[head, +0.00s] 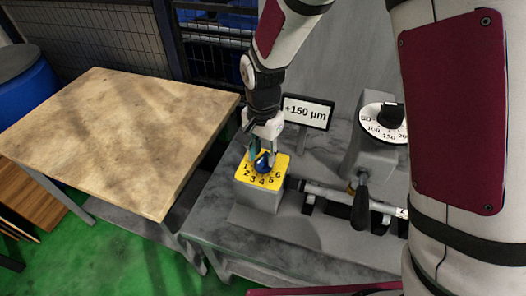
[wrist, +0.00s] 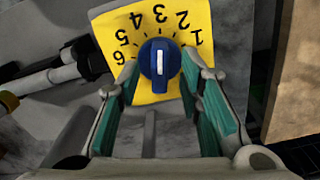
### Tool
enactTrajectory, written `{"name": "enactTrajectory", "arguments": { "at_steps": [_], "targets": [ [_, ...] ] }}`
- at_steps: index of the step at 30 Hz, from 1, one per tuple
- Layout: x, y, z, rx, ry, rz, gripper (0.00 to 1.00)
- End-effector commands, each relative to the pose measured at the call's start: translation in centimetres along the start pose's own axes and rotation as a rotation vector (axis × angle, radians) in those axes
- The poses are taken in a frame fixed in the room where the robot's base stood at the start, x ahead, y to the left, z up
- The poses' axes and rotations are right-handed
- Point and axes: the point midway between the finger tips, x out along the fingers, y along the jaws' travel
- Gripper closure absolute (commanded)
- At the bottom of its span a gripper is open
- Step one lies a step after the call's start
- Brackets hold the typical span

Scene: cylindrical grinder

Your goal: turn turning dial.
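A blue round dial (head: 264,163) with a white line sits on the yellow top of a grey block (head: 259,199). The plate (wrist: 181,95) carries the numbers 1 to 6. In the wrist view the dial (wrist: 160,60) has its white line upright, in line with the 3. My gripper (head: 264,155) points down over it. In the wrist view my gripper (wrist: 160,68) has its two teal-padded fingers apart, one on each side of the dial. The fingertips are close to its edge; I cannot tell whether they touch it.
A display (head: 307,111) behind the block reads +150 µm. A white scale dial with a black knob (head: 391,115) is at the right. A bar with a black handle (head: 361,201) lies right of the block. A wooden table (head: 115,135) at the left is bare.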

Motion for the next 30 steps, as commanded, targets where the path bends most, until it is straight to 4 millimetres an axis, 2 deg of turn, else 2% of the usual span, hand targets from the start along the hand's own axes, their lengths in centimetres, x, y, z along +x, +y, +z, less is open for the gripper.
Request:
{"name": "enactTrajectory", "arguments": {
  "at_steps": [10, 14, 15, 23, 30],
  "targets": [
    [0.39, 0.03, 0.00, 0.000, 0.000, 0.001, 0.67],
    [0.37, 0.02, -0.01, 0.000, 0.000, 0.000, 0.96],
    [0.37, 0.02, -0.01, 0.000, 0.000, 0.000, 1.00],
    [0.35, 0.02, -0.02, -0.007, 0.000, 0.000, 1.00],
    [0.34, 0.05, -0.05, -0.092, 0.000, 0.000, 1.00]
  ]
}}
